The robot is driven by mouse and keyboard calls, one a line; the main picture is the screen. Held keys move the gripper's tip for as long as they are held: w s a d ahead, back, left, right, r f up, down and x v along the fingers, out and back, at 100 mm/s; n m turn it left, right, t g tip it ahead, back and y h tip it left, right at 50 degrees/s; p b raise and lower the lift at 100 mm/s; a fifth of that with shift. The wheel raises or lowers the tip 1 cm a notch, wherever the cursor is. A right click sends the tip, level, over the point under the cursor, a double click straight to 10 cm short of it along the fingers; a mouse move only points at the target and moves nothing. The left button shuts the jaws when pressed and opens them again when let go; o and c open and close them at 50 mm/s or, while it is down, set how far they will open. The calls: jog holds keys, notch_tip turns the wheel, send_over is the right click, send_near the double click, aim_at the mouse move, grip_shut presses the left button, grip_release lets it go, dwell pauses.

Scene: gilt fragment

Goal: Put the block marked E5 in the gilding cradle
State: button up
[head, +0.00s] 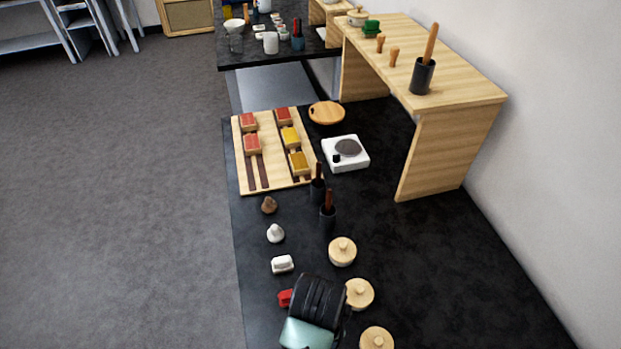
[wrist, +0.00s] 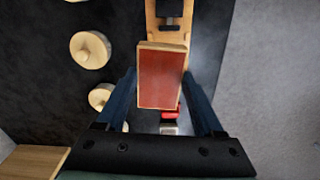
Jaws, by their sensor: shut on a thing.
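My gripper (head: 316,308) is low in the head view, above the dark counter, with its fingertips hidden there. In the wrist view it is shut on a block (wrist: 162,78) with a red top and pale wooden edges. No marking is readable on the block, so I cannot tell whether it is E5. A pale wooden holder with a dark slot (wrist: 170,36), perhaps the gilding cradle, lies beyond the block at the top of the wrist view. The block hides part of it. The holder is not visible in the head view.
A wooden tray (head: 241,172) holds several red and yellow blocks. Round wooden lidded pots (head: 342,250) stand right of my gripper. A white block-like item (head: 282,264), red item (head: 285,298) and dark cups (head: 327,222) stand nearby. A wooden shelf (head: 440,150) stands at the right.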

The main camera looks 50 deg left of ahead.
jog(key=shift+s+a+f+n, duration=0.4)
jog(key=shift+s+a+n, duration=0.25)
jog(key=shift+s+n, duration=0.05)
notch_tip(320, 180, down, 4)
jog(key=shift+f+p, duration=0.1)
jog(key=shift+p, duration=0.2)
jog(key=shift+f, duration=2.45)
jog(key=shift+f, duration=0.2)
jog(key=o, duration=1.4)
jog(key=shift+r, duration=0.1)
